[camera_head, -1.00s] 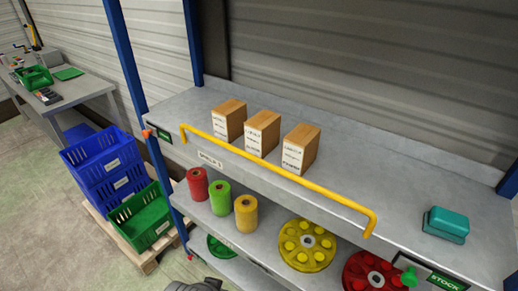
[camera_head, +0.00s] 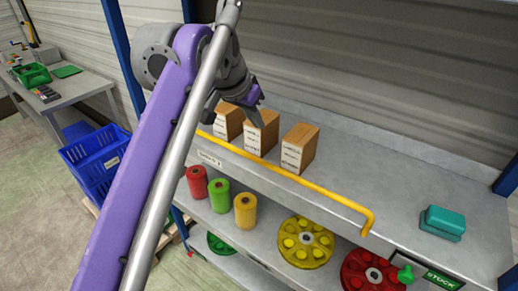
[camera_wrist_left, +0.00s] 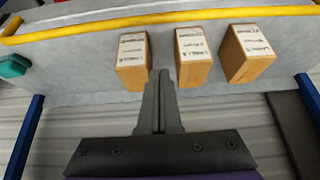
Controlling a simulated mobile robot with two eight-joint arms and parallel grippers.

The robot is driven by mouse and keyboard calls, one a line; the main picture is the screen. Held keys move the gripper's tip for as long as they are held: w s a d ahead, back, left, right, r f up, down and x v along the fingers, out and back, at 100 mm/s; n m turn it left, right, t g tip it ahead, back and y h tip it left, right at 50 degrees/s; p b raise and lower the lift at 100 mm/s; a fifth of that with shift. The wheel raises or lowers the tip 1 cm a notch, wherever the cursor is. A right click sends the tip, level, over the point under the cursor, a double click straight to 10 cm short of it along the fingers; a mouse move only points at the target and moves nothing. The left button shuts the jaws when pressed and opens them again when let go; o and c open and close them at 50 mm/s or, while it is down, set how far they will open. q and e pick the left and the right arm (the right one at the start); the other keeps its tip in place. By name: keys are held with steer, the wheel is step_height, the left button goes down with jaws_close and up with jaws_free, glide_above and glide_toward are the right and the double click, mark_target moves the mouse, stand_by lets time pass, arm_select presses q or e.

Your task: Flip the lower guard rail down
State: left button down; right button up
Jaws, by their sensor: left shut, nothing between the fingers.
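The yellow guard rail (camera_head: 309,184) runs along the front edge of the upper shelf (camera_head: 375,190), standing up above the shelf's front. It also crosses the top of the left wrist view (camera_wrist_left: 170,18). My left gripper (camera_head: 257,122) is above the shelf, behind the rail, close to the middle of the cardboard boxes (camera_head: 262,133). In the left wrist view its fingers (camera_wrist_left: 160,78) are together and empty, pointing toward the boxes. My left arm hides the rail's left end in the head view. My right gripper is not in view.
Another box (camera_head: 299,148) stands right of the middle one. A teal case (camera_head: 442,222) sits at the shelf's right. Red, green and yellow spools (camera_head: 245,211) and a yellow wheel (camera_head: 305,243) are on the lower shelf. Blue crates (camera_head: 95,160) stand at the left.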

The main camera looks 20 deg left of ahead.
arm_select(q)
steer(key=shift+f, duration=0.1)
steer(key=f, duration=0.3)
steer(key=w+f, duration=0.1)
steer(key=f, duration=0.2)
steer(key=f+b, duration=0.1)
steer(key=f, duration=0.2)
steer(key=shift+w+d, duration=0.3)
steer(key=shift+s+a+f, duration=0.1)
steer(key=shift+s, duration=0.2)
